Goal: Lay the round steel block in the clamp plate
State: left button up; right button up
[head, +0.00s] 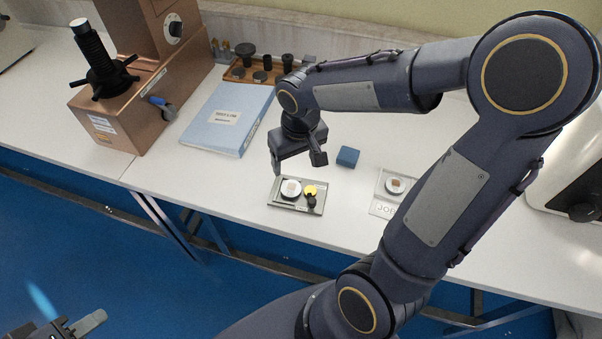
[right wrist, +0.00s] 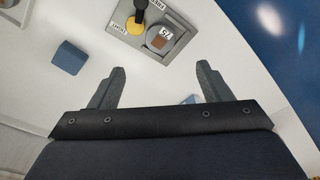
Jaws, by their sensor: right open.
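A grey plate (head: 281,206) lies on the bench below my right gripper. It bears a round steel block (head: 291,195) with a brown square patch, beside a yellow disc (head: 310,189) under a black knob (head: 310,202). The same plate (right wrist: 115,18), block (right wrist: 158,53), disc (right wrist: 133,26) and knob (right wrist: 139,7) show in the right wrist view. A second plate (head: 380,209), at the right, bears another round disc (head: 395,181). I cannot tell which plate the task means. My right gripper (head: 297,164) (right wrist: 162,70) is open, empty and apart from the block. My left gripper (head: 60,325) is low at the left, partly cut off.
A blue block (head: 348,156) (right wrist: 69,57) stands near the right gripper. A blue book (head: 225,118), a wooden rack (head: 250,73) of dark parts and a copper-coloured tester (head: 125,115) stand behind and left. A white machine (head: 560,150) stands right. The bench front is clear at left.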

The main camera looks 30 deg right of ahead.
jog(key=s+a+r+t+y, duration=0.2)
jog(key=s+r, duration=0.1)
jog(key=s, duration=0.4)
jog(key=s+a+r+t+y, duration=0.1)
jog(key=s+a+r+t, duration=0.1)
jog(key=s, duration=0.5)
jog(key=shift+s+r+m+y, duration=0.25)
jog(key=shift+r+m+y, duration=0.15)
jog(key=shift+r, duration=0.2)
jog(key=shift+s+d, duration=0.1)
